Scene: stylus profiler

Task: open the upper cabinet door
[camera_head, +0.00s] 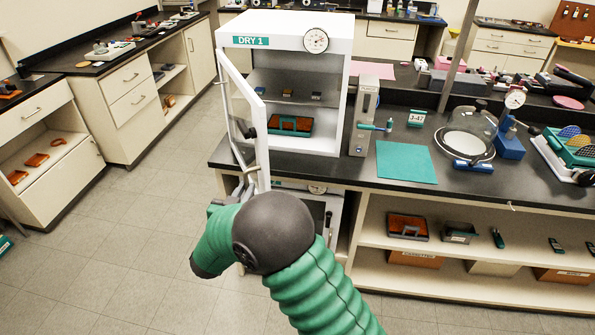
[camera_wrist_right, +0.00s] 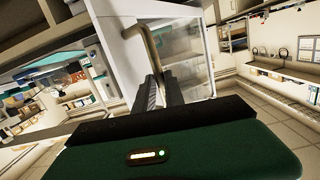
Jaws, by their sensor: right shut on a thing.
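The upper cabinet (camera_head: 340,75) is a white box labelled "DRY 1" on the black bench. Its white-framed glass door (camera_head: 262,140) stands swung open, hinged on the left and turned out toward me, so the inside shows. My right gripper (camera_head: 242,186) is at the lower part of the door, largely hidden by my green arm. In the right wrist view, the dark fingers (camera_wrist_right: 160,92) are shut on the metal bar handle (camera_wrist_right: 153,50) on the door (camera_wrist_right: 182,55). My left gripper is in neither view.
A green and orange tray (camera_head: 290,125) sits inside the cabinet. A round gauge (camera_head: 315,40) is on its top front. A grey instrument (camera_head: 364,115) and a teal mat (camera_head: 406,162) are on the bench to the right. Open floor (camera_head: 150,220) lies left of the door.

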